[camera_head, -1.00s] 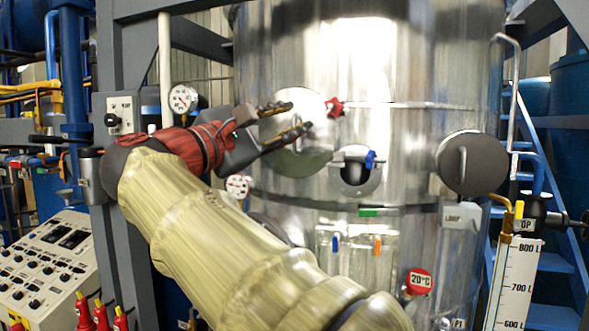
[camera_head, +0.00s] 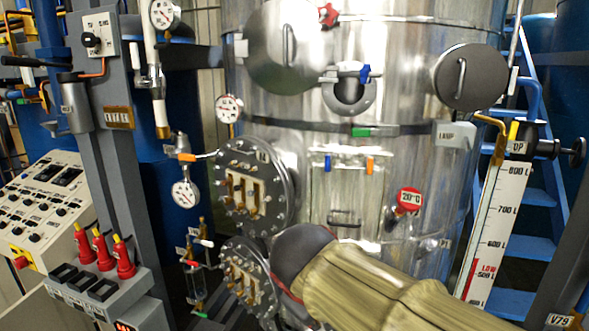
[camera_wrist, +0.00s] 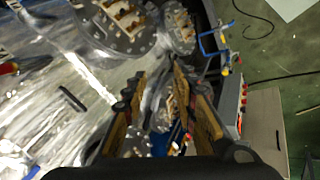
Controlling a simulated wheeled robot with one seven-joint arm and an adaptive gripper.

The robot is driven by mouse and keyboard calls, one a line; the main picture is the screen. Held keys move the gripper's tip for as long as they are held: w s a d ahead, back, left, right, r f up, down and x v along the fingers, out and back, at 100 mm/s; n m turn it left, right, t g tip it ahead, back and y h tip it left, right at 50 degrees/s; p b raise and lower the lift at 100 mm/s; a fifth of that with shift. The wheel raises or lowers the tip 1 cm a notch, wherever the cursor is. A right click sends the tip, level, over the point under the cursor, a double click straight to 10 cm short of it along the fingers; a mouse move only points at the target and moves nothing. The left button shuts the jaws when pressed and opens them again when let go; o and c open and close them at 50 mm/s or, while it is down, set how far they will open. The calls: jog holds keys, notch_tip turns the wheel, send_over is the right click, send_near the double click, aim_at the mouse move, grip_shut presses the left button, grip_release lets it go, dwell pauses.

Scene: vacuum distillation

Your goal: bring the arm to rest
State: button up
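My arm, in a tan sleeve, crosses the lower right of the head view. Its dark joint lies in front of the lower part of the steel tank (camera_head: 400,60). My gripper is hidden or out of frame in the head view. In the wrist view my gripper (camera_wrist: 158,78) shows two yellow and dark fingers spread apart. Nothing is held between them.
Round bolted flanges (camera_head: 256,188) and a round hatch (camera_head: 470,78) stand out from the tank. A control panel (camera_head: 45,205) and red-handled switches (camera_head: 103,250) are at left. A level scale (camera_head: 497,225) and blue stairs (camera_head: 535,250) are at right.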

jog(key=s+d+f+m+y+b, duration=0.1)
jog(key=s+d+f+m+b, duration=0.7)
jog(key=s+d+f, duration=0.6)
notch_tip(320, 180, down, 3)
jog(key=shift+s+d+m+g, duration=0.25)
jog(key=shift+s+m, duration=0.35)
jog(key=shift+s, duration=0.5)
